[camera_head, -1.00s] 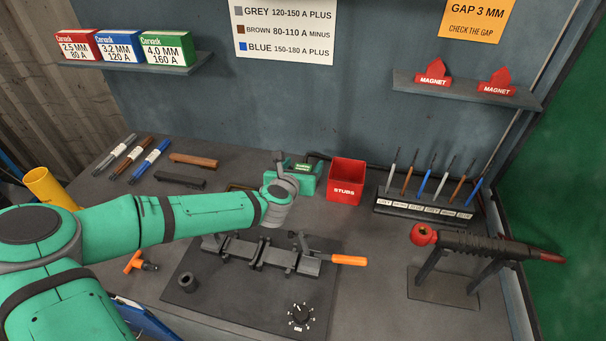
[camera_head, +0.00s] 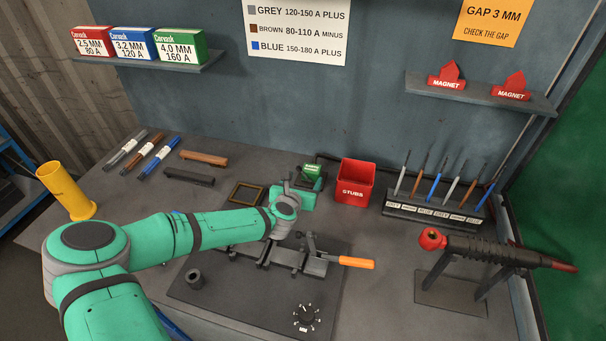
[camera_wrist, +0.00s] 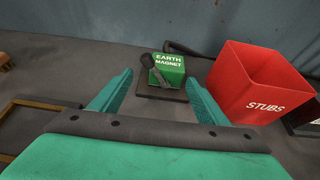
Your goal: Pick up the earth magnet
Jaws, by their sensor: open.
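The earth magnet (camera_wrist: 167,67) is a small green block with white lettering on a dark base. In the wrist view it stands ahead, between and beyond my gripper's fingers; a dark knobbed lever shows at its front left. In the head view the earth magnet (camera_head: 312,171) is at the back of the bench, left of the red stubs box. My gripper (camera_wrist: 158,92) is open and empty, its two teal fingers spread to either side of the magnet in the picture. In the head view my gripper (camera_head: 296,196) is partly hidden by my wrist.
The red stubs box (camera_wrist: 262,85) stands close to the right finger. A brown-edged frame (camera_head: 246,192) lies to the left. A clamp fixture with an orange handle (camera_head: 356,263) is in front. An electrode rack (camera_head: 430,212) stands right of the box. A dark cable runs behind the magnet.

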